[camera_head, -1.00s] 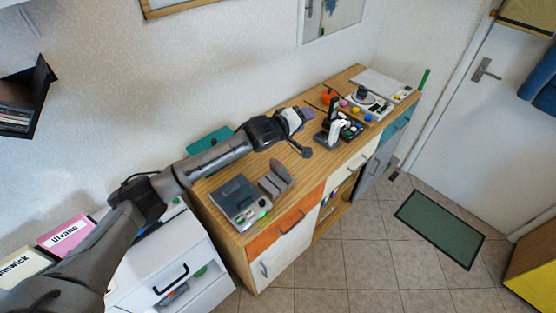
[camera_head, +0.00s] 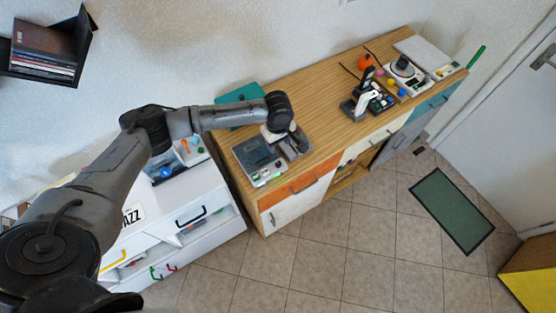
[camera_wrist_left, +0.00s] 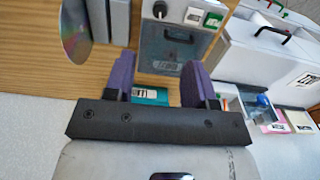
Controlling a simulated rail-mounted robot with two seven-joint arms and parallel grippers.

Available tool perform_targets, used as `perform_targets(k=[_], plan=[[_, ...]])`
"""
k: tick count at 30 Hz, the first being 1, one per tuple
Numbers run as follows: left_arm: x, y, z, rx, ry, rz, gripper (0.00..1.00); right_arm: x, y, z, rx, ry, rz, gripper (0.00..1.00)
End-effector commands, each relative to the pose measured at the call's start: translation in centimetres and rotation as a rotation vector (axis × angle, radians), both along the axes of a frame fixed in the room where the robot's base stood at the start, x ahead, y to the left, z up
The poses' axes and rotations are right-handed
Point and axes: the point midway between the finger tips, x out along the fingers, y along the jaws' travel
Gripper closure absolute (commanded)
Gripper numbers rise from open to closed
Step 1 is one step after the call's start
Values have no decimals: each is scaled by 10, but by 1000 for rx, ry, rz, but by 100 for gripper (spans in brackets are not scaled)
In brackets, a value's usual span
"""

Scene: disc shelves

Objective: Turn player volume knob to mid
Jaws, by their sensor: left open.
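The player (camera_head: 258,158) is a grey box with a dark lid on the near left end of the wooden cabinet top. It also shows in the wrist view (camera_wrist_left: 172,48), with a black knob (camera_wrist_left: 160,9) on its front strip beside small white and green parts. I cannot read the knob's setting. My left gripper (camera_head: 273,134) hangs over the player's back right side, its fingertips hard to make out in the head view. In the wrist view its two purple fingers (camera_wrist_left: 158,68) are apart with nothing held between them. The right gripper is out of view.
Dark grey upright pieces (camera_head: 295,144) stand right of the player. A shiny disc (camera_wrist_left: 75,30) shows in the wrist view. A teal item (camera_head: 240,96) lies behind. A white drawer unit (camera_head: 190,205) stands left. The middle cabinet top (camera_head: 325,112) is clear.

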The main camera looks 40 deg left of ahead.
Motion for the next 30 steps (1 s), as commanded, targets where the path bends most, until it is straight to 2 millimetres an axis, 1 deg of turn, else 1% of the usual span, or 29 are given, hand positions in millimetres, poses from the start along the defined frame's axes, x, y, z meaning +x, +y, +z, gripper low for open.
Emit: perform_targets(k=[5, 15, 21, 24, 30], plan=[[-1, 0, -17, 5, 8, 17, 50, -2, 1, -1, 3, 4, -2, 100], [-1, 0, -80, 5, 5, 16, 50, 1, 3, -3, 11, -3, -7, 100], [-1, 0, -111, 5, 4, 16, 50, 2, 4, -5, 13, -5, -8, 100], [0, 0, -122, 4, 3, 16, 50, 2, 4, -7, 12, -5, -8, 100], [0, 0, -134, 4, 2, 16, 50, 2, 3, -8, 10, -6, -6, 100]])
